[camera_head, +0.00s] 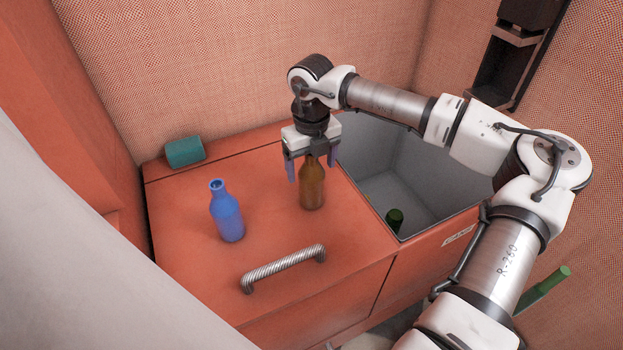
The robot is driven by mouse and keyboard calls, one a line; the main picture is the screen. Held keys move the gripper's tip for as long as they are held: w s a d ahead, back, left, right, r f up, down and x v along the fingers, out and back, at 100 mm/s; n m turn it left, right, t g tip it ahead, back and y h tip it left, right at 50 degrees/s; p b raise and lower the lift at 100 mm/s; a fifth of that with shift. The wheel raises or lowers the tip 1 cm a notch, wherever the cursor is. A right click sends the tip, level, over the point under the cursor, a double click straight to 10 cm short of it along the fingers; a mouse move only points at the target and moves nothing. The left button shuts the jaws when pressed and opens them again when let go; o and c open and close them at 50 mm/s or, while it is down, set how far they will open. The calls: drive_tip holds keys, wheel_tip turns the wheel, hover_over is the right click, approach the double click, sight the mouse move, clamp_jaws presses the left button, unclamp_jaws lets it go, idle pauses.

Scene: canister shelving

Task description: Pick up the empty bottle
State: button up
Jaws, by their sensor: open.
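A brown bottle (312,190) stands upright on the orange counter top (265,205). A blue bottle (227,215) stands upright to its left. The picture does not show which bottle is empty. My gripper (311,170) is over the brown bottle and points down. Its jaws are open, with one finger to the left of the bottle's neck and one near its right side. The top of the neck is hidden by the gripper. I cannot tell whether a finger touches the glass.
A teal can (185,152) lies at the back left of the counter. A metal handle (284,267) rises near the front. To the right is an open grey bin (440,182) with a dark green object (394,218) inside. A green bottle-like object (542,290) is beyond my arm.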

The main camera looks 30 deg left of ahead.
drive_tip(key=c, duration=1.5)
